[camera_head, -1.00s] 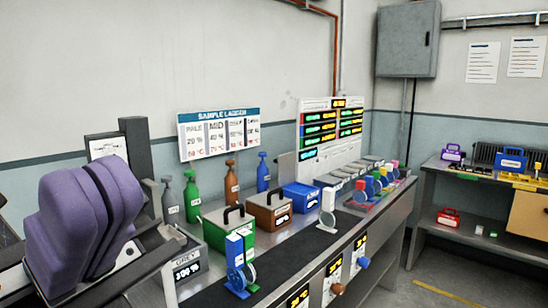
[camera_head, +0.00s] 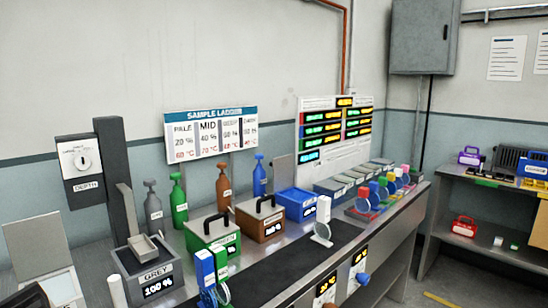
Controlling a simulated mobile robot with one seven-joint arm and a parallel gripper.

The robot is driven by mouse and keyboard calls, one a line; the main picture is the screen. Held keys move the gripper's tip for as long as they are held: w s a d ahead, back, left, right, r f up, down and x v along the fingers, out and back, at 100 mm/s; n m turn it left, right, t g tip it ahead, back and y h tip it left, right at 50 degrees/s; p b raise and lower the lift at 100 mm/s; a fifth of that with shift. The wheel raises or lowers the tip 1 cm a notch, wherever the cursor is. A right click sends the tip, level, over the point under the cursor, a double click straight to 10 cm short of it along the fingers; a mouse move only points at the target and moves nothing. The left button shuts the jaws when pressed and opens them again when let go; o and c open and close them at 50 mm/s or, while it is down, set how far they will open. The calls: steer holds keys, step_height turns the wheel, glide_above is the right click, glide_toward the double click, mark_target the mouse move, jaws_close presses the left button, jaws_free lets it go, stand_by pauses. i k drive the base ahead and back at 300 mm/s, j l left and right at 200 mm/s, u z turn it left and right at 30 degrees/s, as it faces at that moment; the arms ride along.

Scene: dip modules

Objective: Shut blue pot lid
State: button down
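The blue pot (camera_head: 296,207) stands on the bench in the middle of the head view, right of the brown pot, with a small display on its front. No black handle shows on top of it. A grey panel (camera_head: 284,174) stands upright behind it, and I cannot tell for sure whether this is its lid. My gripper is not in view.
A green pot (camera_head: 219,242) and a brown pot (camera_head: 262,224) with black-handled lids stand left of it. A grey pot (camera_head: 150,275) with an upright plate is at the front left. Bottles stand behind.

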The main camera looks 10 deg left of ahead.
mark_target(283, 167)
steer(key=i+l, duration=0.25)
steer(key=i+l+u, duration=0.15)
steer(key=l, duration=0.3)
steer(key=i+l, duration=0.35)
steer(key=i+l+u, duration=0.15)
steer(key=l, duration=0.25)
steer(key=i+l, duration=0.25)
steer(key=l, duration=0.15)
steer(key=u, duration=0.05)
